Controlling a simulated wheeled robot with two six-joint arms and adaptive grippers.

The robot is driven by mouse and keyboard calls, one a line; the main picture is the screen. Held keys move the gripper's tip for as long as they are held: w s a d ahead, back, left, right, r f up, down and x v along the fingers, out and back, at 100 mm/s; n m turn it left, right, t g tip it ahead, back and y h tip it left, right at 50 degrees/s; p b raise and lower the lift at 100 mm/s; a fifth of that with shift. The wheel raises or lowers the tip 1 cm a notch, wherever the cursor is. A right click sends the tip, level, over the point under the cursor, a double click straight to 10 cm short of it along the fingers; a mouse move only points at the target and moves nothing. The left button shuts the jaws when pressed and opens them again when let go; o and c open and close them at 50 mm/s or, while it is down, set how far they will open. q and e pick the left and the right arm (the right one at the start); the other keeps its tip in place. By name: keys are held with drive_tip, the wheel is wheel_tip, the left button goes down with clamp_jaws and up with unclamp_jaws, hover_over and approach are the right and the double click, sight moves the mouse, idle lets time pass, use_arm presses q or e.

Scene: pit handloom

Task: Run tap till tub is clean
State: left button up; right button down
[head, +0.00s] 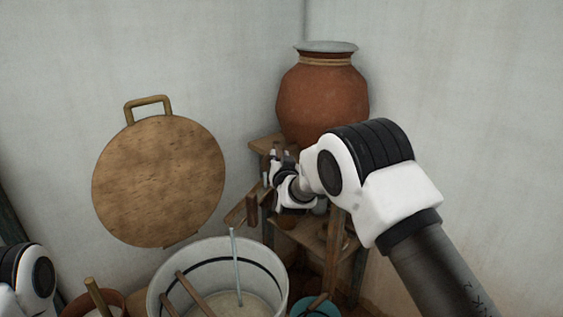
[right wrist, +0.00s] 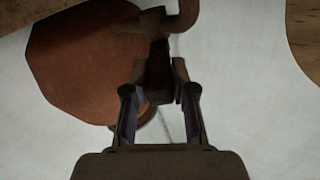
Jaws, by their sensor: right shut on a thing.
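A clay pot (head: 322,100) stands on a wooden stand in the corner; its orange-brown side also shows in the right wrist view (right wrist: 80,65). My right gripper (head: 278,160) is in front of the pot's lower left. In the right wrist view its fingers are shut on a dark piece, apparently the tap (right wrist: 160,70); its form is hard to tell. A white tub (head: 168,270) with a dark band stands below, with cloudy beige contents and a wooden stick. A thin pale-blue streak (head: 236,265), apparently water, drops into it from near a wooden trough's end. My left gripper is out of view.
A round wooden board (head: 158,180) with a handle is at the left wall. The wooden stand (head: 331,255) holds small things under my right arm. A brown vessel (head: 72,306) with a stick and a teal bowl (head: 332,308) flank the tub.

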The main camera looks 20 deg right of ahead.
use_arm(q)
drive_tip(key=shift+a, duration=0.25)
use_arm(e)
drive_tip(key=shift+w+a+m+h, duration=0.1)
drive_tip(key=shift+a+m+h, duration=0.25)
drive_tip(key=shift+h, duration=0.25)
drive_tip(key=shift+r, duration=0.1)
drive_tip(key=c, duration=0.9)
unclamp_jaws()
drive_tip(key=shift+c, duration=0.2)
